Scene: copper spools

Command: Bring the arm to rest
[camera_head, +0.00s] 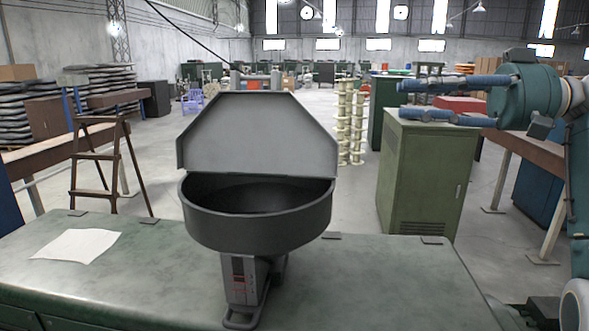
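My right arm comes in from the right edge. Its gripper (404,101), with blue fingers on a green body, is raised and points left. Its fingers are spread apart with nothing between them. It appears in front of the green cabinet, apart from the machine on the near table. My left gripper is not in view.
A dark round pan machine (258,225) with a raised grey guard (258,133) stands on the green table (390,285). A paper sheet (77,245) lies at left. A green cabinet (425,175), a brown stepladder (102,165) and stacked spools (350,120) stand beyond.

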